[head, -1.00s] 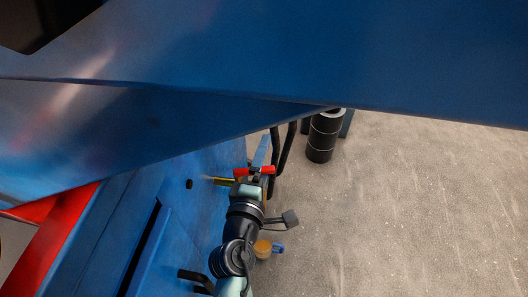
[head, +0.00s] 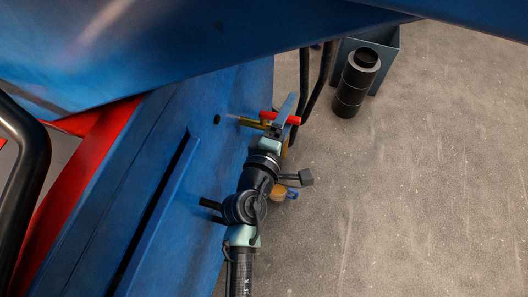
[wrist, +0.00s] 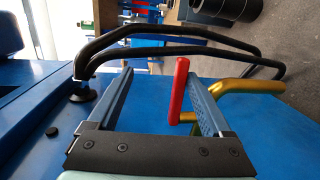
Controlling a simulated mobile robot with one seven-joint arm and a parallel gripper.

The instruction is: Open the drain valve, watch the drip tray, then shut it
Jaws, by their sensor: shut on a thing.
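A red valve handle (head: 282,118) sits on a brass pipe (head: 246,121) that comes out of the blue machine's side wall. In the wrist view the red handle (wrist: 179,90) stands between my gripper's (wrist: 160,80) two fingers, close to the right one. The brass pipe (wrist: 238,88) curves past behind the right finger. No drip tray can be made out in either view.
A blue overhang (head: 200,45) covers the top. A black cylinder (head: 355,85) stands before a blue-grey bin (head: 390,65). Floor on the right is clear.

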